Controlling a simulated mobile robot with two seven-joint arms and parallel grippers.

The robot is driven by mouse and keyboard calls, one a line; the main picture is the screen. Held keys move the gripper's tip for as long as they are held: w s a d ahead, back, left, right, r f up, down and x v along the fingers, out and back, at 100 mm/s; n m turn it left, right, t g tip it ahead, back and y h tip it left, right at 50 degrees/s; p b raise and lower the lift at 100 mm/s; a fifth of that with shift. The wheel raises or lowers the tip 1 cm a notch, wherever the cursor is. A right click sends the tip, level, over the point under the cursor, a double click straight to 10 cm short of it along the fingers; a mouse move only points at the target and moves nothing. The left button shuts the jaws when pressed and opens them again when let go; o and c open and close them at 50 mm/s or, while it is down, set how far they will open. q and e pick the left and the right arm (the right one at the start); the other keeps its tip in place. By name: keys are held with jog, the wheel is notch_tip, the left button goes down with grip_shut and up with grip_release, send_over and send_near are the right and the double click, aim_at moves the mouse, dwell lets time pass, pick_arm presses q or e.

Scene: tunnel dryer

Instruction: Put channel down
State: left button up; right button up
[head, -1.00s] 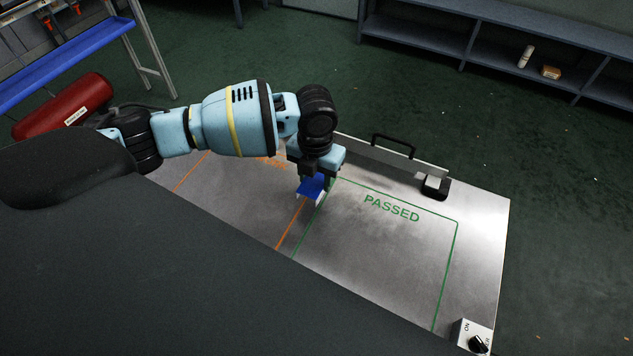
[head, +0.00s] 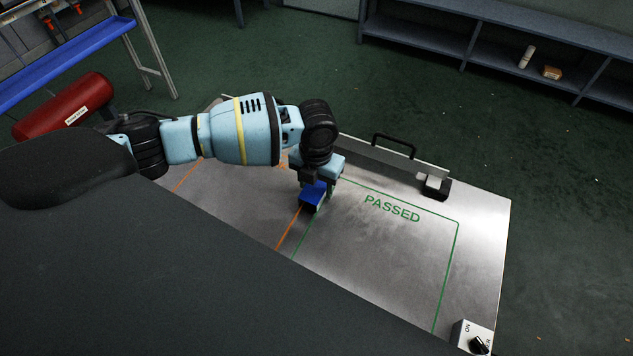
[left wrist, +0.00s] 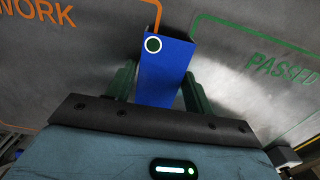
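The channel is a blue piece (head: 312,194) with a dark open end, seen under my left gripper (head: 322,180) in the head view. In the left wrist view, the channel (left wrist: 165,72) lies between the two green fingers of my left gripper (left wrist: 160,90), which is shut on it. A white ring mark shows near its far end. The channel is over the metal table (head: 400,260), by the strip between the orange line and the green PASSED outline (head: 457,262). I cannot tell whether it touches the table. My right gripper is not in view.
The PASSED area is empty. A long bar with a black handle (head: 394,140) runs along the table's far edge, ending at a black block (head: 436,189). A switch box (head: 473,337) sits at the near right corner. A grey shelf (head: 420,35) stands behind.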

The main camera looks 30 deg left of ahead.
aim_at(317, 186)
pick_arm(q)
jog(key=shift+o, duration=1.4)
jog(key=shift+r, duration=0.15)
notch_tip(317, 186, up, 12)
jog(key=p, duration=0.1)
